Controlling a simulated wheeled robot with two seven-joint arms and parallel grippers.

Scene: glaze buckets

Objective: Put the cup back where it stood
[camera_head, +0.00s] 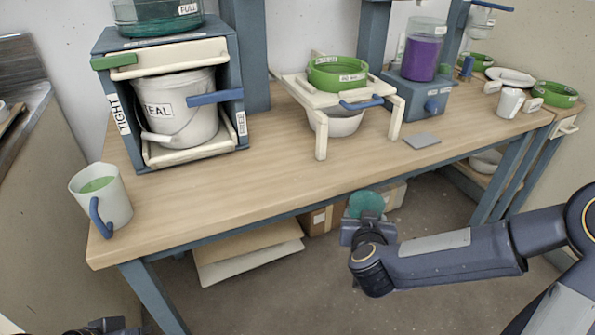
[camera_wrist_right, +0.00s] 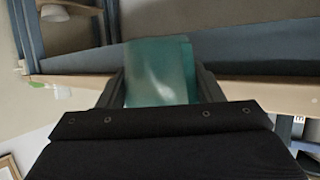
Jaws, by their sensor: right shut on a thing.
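A teal, see-through cup (camera_head: 366,203) is between the fingers of my right gripper (camera_head: 364,222), in front of the bench's front edge and apart from it. In the right wrist view the teal cup (camera_wrist_right: 160,72) fills the space between the two dark fingers of the right gripper (camera_wrist_right: 160,85), which is shut on it. A white mug (camera_head: 113,203) with a blue handle and green contents stands at the left front corner of the bench. Of my left gripper (camera_head: 105,327) only a dark piece shows at the bottom left edge; its fingers are not clear.
The wooden bench (camera_head: 240,190) has free room along its front middle. A blue stand (camera_head: 240,75) holds a white bucket (camera_head: 180,108). A cream rack (camera_head: 320,100) carries a green ring-like dish (camera_head: 337,78). A grey plate (camera_head: 422,140) lies nearby. A purple-filled container (camera_head: 422,55) stands behind.

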